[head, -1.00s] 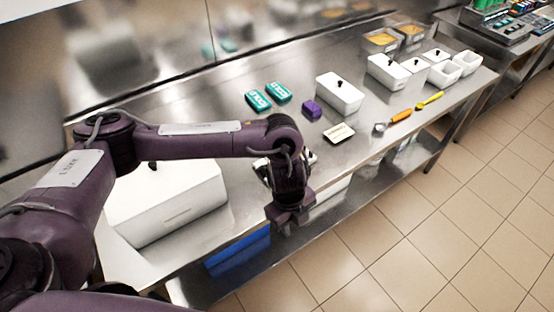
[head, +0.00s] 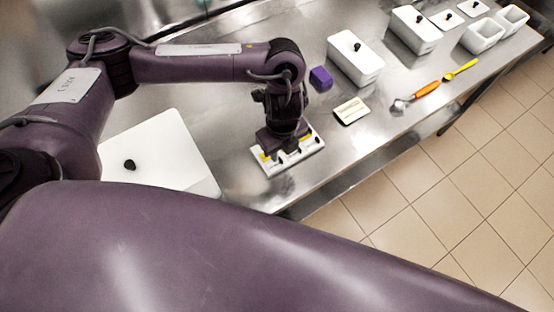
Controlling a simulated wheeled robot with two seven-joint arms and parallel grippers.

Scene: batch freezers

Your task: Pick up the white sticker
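The white sticker (head: 351,111) appears to be the small pale card with faint printing, lying flat near the front edge of the steel table (head: 225,125). My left gripper (head: 290,157) points down over the table, to the left of the card and apart from it. Its white and yellow end shows from above, and its fingertips are hidden, so I cannot see the gap between them. Nothing visible is held. My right gripper is not in view.
A purple block (head: 320,79) and a white lidded container (head: 355,62) stand behind the card. An orange-handled tool (head: 427,89) and a yellow one (head: 460,70) lie to the right. A large white lidded box (head: 165,150) is at left. Tiled floor lies beyond the front edge.

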